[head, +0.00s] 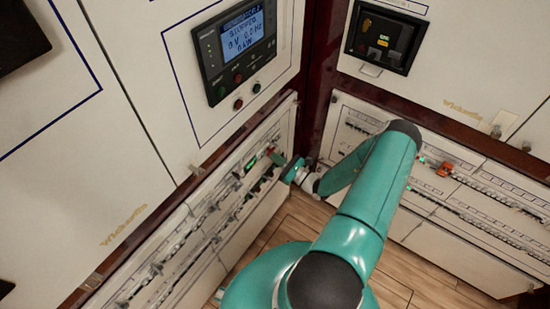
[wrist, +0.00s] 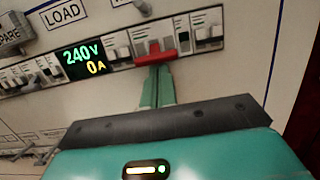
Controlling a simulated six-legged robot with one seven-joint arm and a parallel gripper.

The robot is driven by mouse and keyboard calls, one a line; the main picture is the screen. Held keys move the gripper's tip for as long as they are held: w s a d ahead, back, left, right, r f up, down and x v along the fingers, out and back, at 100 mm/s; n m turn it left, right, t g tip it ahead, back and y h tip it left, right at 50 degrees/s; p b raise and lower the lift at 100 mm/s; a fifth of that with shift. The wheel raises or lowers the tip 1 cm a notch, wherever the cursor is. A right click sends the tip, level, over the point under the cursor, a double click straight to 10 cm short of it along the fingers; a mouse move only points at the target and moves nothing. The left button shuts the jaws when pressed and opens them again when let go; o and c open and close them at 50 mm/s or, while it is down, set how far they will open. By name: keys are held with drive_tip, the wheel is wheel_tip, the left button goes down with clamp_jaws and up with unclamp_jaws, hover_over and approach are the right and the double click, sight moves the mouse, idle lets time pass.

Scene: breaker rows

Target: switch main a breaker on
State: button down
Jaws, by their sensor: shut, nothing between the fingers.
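In the wrist view, a breaker with a wide red handle (wrist: 155,57) sits in a row of breakers on a pale panel. My gripper (wrist: 156,74) is shut, with its green fingertips at the handle's lower edge. I cannot tell whether they touch it. No "main a" label is readable. In the head view my gripper (head: 279,159) reaches the right part of the left cabinet's breaker panel (head: 222,205), near a small green-lit display (head: 250,164). The red handle is hard to make out there.
The wrist view shows a meter (wrist: 84,57) reading 240V and 0A, and a "LOAD" label (wrist: 62,14). In the head view, a right panel has another red handle (head: 445,170). A control screen (head: 236,45) is above the left panel. Wooden floor (head: 295,223) lies below.

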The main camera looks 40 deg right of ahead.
drive_tip(key=shift+s+d+r+g+h, duration=0.1)
drive_tip(key=shift+s+r+g+h, duration=0.3)
drive_tip(key=shift+g, duration=0.5)
drive_tip(key=shift+s+d+r+g+h, duration=0.15)
drive_tip(key=shift+r+g+h, duration=0.25)
drive_tip(key=shift+r+g, duration=0.6)
drive_tip(key=g, duration=0.1)
drive_tip(key=r+g+h, duration=0.1)
drive_tip(key=g, duration=0.3)
drive_tip(key=shift+s+r+h, duration=0.15)
drive_tip(key=shift+r+h, duration=0.15)
drive_tip(key=shift+r, duration=0.85)
drive_tip(key=v, duration=1.3)
drive_tip(key=shift+s+d+r, duration=0.2)
drive_tip(key=shift+s, duration=0.1)
